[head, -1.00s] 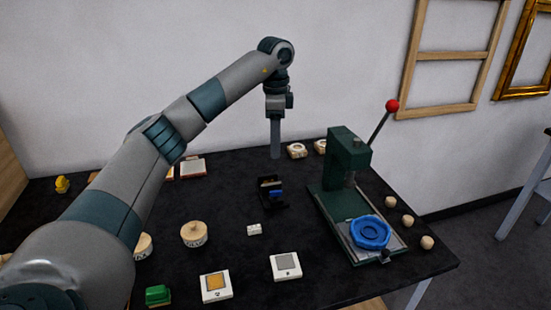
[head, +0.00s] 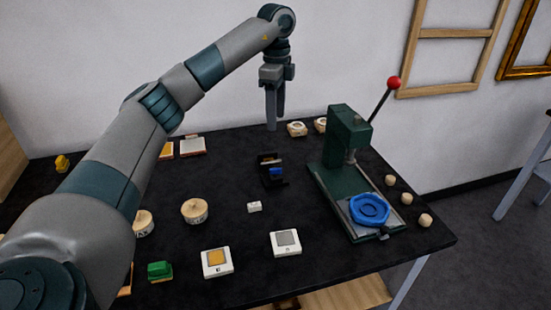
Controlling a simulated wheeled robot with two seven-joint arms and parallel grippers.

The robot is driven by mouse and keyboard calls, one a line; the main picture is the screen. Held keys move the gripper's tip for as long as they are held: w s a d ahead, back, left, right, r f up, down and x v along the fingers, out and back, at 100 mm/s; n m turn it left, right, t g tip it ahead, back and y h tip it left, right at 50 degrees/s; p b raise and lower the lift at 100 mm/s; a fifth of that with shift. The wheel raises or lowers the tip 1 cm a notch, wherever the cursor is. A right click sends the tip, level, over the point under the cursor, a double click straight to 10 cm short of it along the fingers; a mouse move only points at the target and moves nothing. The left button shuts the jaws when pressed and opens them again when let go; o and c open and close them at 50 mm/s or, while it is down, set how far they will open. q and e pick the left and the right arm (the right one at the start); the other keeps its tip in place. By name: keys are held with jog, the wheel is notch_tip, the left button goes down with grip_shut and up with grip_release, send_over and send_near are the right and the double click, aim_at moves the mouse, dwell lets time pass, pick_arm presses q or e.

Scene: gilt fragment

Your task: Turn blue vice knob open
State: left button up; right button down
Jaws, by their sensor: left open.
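A small black vice (head: 265,181) sits on the dark table, with a small blue knob (head: 276,173) at its right side. Something tan and thin shows at its top, too small to make out. My left gripper (head: 275,120) points straight down behind the vice, above the table's back part. It is open, with its two fingers seen nearly edge-on, and it is empty and apart from the knob. My right gripper is out of view.
A green press (head: 338,150) with a red-tipped lever and a blue dish (head: 369,210) stands right of the vice. A small white block (head: 254,207) lies in front of it. Round wooden pieces (head: 194,211) and framed tiles (head: 285,243) are around. Dark table between them is clear.

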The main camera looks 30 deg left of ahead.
pick_arm(q)
jog(key=n+b, duration=0.1)
jog(key=n, duration=1)
jog(key=n+b, duration=0.1)
jog(key=n, duration=1)
jog(key=shift+f+n, duration=0.2)
jog(key=shift+n, duration=0.2)
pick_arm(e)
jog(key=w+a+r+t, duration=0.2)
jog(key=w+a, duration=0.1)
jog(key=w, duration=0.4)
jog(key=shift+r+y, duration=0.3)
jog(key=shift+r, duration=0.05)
